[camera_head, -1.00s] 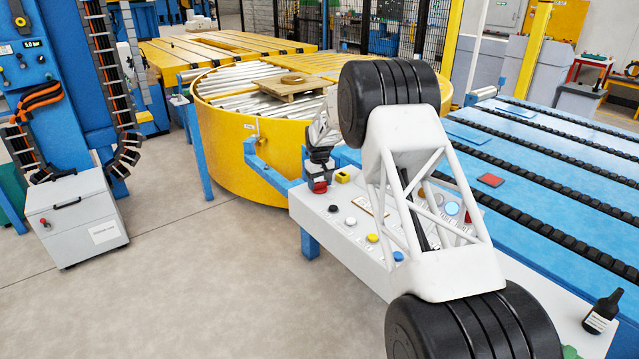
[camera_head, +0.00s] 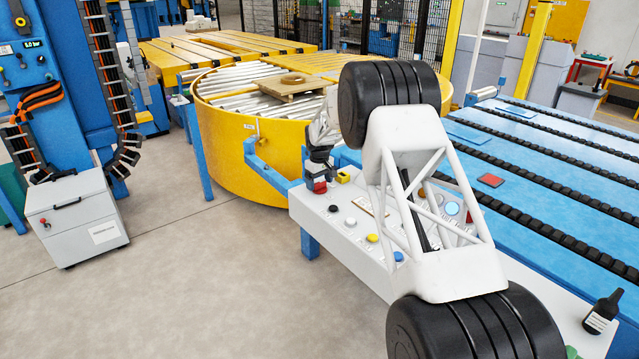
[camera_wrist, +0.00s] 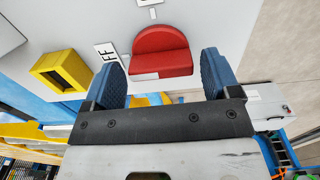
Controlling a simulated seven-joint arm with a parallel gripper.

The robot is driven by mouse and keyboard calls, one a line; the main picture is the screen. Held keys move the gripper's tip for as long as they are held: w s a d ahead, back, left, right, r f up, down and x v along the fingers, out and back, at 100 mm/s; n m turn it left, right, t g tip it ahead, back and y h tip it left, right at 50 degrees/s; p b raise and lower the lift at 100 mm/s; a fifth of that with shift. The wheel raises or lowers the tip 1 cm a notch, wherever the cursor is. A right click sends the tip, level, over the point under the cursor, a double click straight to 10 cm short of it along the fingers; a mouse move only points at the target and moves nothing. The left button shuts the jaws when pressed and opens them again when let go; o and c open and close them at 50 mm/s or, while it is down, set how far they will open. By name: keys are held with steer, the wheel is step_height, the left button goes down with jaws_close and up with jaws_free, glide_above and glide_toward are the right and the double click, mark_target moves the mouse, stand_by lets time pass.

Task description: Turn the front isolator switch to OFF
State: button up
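The isolator switch is a red handle with a rounded back on the light panel; in the wrist view the red handle (camera_wrist: 162,52) lies between and just beyond my two blue fingertips. My gripper (camera_wrist: 160,74) is open, with one finger on each side of the handle and visible gaps to it. A white label (camera_wrist: 106,52) ending in "FF" is beside the handle, partly hidden by the left finger. In the head view the red handle (camera_head: 320,187) is at the panel's far left corner, directly below my gripper (camera_head: 319,169). Its fingertips are too small there to read.
A yellow hollow block (camera_wrist: 61,70) stands close beside the handle; it also shows in the head view (camera_head: 343,177). My arm hides much of the panel. The yellow turntable (camera_head: 230,150) is behind.

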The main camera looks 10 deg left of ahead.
mark_target(320, 183)
steer(key=shift+o, duration=0.4)
steer(key=shift+f, duration=0.15)
steer(key=shift+r, duration=3.95)
steer(key=shift+s, duration=0.1)
